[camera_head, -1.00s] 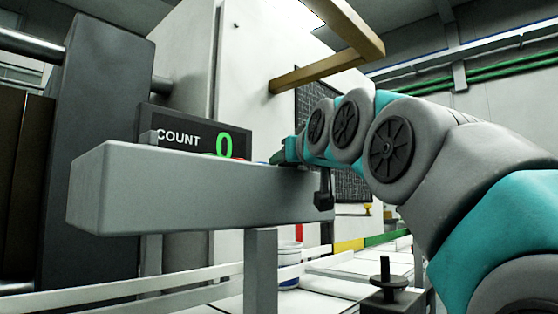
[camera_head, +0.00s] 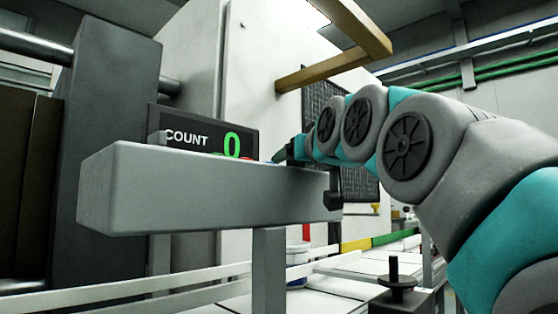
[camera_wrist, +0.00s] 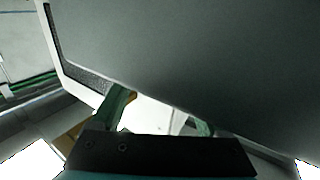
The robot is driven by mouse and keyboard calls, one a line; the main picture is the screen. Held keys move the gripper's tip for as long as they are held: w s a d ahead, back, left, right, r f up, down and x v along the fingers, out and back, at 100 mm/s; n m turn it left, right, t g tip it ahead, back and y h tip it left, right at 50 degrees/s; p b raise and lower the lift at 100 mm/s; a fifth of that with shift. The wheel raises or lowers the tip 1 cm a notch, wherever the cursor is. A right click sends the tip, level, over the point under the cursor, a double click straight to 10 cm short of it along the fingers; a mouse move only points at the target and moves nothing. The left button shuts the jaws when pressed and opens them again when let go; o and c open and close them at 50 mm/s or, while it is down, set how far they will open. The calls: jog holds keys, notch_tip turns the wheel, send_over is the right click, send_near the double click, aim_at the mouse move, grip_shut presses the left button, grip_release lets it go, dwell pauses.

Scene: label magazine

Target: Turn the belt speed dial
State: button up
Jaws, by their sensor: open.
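I cannot make out the belt speed dial in either view. A long grey box (camera_head: 200,195) on a post stands in the middle of the head view, and small red and green bits show just above its top edge. My gripper (camera_head: 284,153) is at the far right end of this box, partly hidden behind its top edge. In the wrist view my gripper (camera_wrist: 160,116) has its two green fingers apart, with nothing seen between them. A large dark grey surface (camera_wrist: 200,60) fills most of that view, close beyond the fingers.
A counter display (camera_head: 203,133) reading COUNT 0 stands behind the box. A white-railed conveyor (camera_head: 190,292) runs below, with a white and blue tub (camera_head: 297,262) on it. A tan beam (camera_head: 335,70) juts out above my arm. A dark machine column (camera_head: 108,150) stands at left.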

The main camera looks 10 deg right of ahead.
jog(key=s, duration=0.7)
jog(key=shift+s+d, duration=0.15)
jog(key=shift+d, duration=0.2)
jog(key=shift+s, duration=0.1)
